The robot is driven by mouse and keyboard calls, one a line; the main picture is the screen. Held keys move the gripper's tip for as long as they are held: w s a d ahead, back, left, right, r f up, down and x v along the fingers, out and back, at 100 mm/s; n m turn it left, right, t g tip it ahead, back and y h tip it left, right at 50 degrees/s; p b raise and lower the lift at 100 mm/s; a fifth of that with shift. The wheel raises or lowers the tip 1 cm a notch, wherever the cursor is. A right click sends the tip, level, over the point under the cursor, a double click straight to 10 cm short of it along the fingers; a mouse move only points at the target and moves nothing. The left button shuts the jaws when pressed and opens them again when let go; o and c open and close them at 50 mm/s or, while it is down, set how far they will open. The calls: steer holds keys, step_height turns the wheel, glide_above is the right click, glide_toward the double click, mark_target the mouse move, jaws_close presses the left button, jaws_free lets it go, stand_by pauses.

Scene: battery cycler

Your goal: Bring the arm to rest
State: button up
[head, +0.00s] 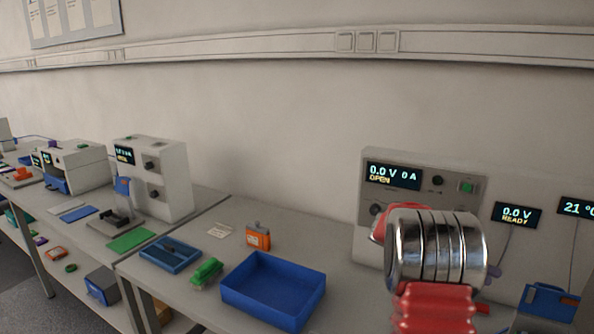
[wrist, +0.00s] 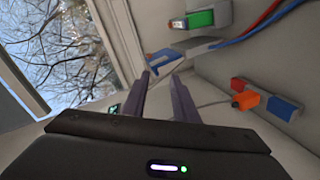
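My arm shows at the lower right of the head view as a banded metal joint above a red ribbed section. It stands in front of the large cycler unit (head: 440,168) and hides part of it. My gripper (wrist: 160,77) shows in the wrist view as two dark purple fingers that stand apart. I see nothing held between them. In the head view the gripper is mostly hidden behind my arm.
A blue tray (head: 273,290), a green clip-like object (head: 207,272), a small blue tray (head: 171,254) and an orange object (head: 258,236) lie on the bench left of my arm. A blue holder (head: 548,303) stands at the right. The wrist view shows a window (wrist: 50,50) and red and blue leads (wrist: 255,27).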

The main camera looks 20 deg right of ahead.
steer(key=s+a+n+t+y, duration=0.3)
steer(key=a+n+t+y, duration=0.2)
steer(key=a, duration=1.9)
steer(key=s+a+n+t+y, duration=0.3)
steer(key=a+n+t, duration=0.6)
steer(key=a, duration=1.6)
steer(key=t+y, duration=0.2)
steer(key=shift+r+t, duration=0.3)
steer(key=shift+t, duration=0.1)
steer(key=shift+d, duration=0.1)
